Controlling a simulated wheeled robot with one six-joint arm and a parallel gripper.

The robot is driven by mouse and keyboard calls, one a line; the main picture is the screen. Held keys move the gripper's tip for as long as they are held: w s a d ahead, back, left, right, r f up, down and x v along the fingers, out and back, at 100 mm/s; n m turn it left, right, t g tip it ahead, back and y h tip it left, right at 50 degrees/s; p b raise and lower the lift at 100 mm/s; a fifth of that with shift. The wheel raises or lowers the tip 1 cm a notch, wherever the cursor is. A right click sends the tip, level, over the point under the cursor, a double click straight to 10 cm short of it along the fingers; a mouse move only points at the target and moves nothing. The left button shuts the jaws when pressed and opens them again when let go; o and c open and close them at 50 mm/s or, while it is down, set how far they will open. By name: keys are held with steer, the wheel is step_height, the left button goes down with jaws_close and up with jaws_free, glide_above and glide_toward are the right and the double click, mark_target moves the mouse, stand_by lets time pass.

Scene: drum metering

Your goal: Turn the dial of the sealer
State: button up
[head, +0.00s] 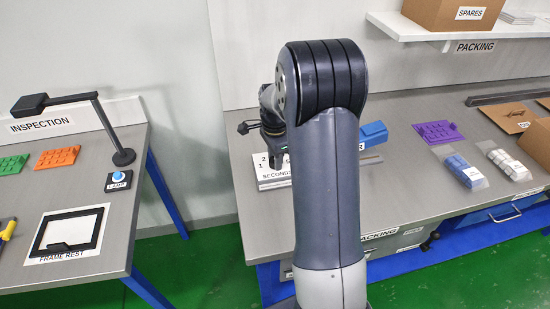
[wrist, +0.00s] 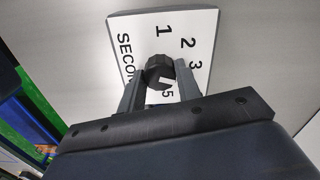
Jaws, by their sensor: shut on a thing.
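The sealer's dial (wrist: 158,66) is a small dark knob on a white plate (wrist: 127,27) marked SECONDS with the numbers 1, 2, 3 and 5 in view. In the wrist view my gripper (wrist: 158,76) has one finger on each side of the dial and is shut on it. Where the dial's pointer stands is hard to tell. In the head view the plate (head: 265,184) shows at the left end of the packing bench. My own arm hides the dial and most of my gripper there. A blue part (head: 373,130) shows just right of my arm.
The packing bench (head: 400,185) also holds a purple tray (head: 438,131), blue and white packs (head: 465,171) and cardboard pieces. The inspection table (head: 110,240) with a lamp (head: 122,157) stands left, across a green floor gap (head: 185,260).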

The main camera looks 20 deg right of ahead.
steer(key=shift+m, duration=1.9)
steer(key=o, duration=1)
steer(key=shift+r, duration=0.15)
step_height(320, 180, up, 11)
steer(key=shift+f+b, duration=0.2)
steer(key=shift+b, duration=0.25)
